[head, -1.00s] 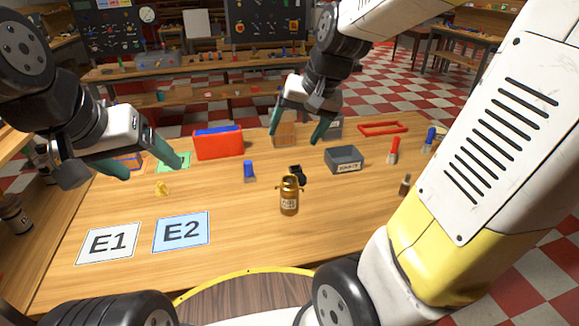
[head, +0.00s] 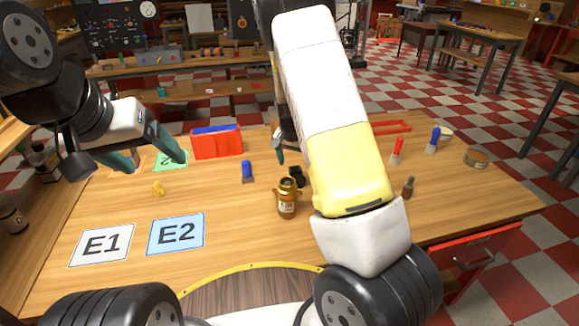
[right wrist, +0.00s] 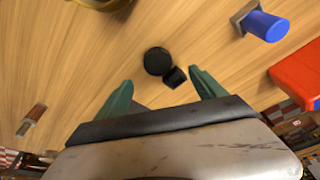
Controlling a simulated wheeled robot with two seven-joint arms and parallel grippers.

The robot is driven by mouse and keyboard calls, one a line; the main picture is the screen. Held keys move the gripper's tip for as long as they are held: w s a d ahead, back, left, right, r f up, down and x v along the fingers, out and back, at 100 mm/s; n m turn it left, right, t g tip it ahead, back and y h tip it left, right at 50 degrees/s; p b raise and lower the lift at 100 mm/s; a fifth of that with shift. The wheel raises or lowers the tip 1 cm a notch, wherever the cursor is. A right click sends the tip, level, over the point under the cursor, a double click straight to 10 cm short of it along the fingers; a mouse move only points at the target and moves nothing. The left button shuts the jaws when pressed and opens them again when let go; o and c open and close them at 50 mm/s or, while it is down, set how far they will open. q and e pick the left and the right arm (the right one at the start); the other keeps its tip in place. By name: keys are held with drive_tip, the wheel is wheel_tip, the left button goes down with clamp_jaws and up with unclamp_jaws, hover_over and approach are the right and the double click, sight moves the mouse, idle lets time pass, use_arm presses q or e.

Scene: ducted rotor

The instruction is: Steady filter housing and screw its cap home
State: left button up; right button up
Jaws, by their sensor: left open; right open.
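The brass-coloured filter housing (head: 287,203) stands upright on the table with a label on its front. Its rim shows at the top of the right wrist view (right wrist: 103,4). A black round cap (head: 297,172) lies just behind it, and the right wrist view shows the cap (right wrist: 157,61) with a small black block against it. My right gripper (right wrist: 162,82) is open and empty above the table, its fingers pointing towards the cap. In the head view my right arm hides most of it. My left gripper (head: 155,158) is open and empty over the table's left side.
Cards E1 (head: 101,244) and E2 (head: 176,234) lie front left. A blue-topped piece (head: 247,172), a yellow piece (head: 158,188) and a red holder (head: 217,144) stand around. A red-topped piece (head: 397,150) and a small brown bottle (head: 408,187) are at right. The front middle is clear.

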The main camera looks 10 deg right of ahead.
sight(298, 179)
drive_tip(key=shift+w+d+f, duration=0.1)
drive_tip(key=shift+w+f, duration=0.05)
drive_tip(key=shift+f, duration=0.2)
drive_tip(key=shift+x, duration=1.3)
drive_tip(key=x, duration=0.5)
drive_tip(key=shift+s+d+f, duration=0.1)
drive_tip(key=shift+s+f, duration=0.05)
drive_tip(key=shift+s, duration=0.05)
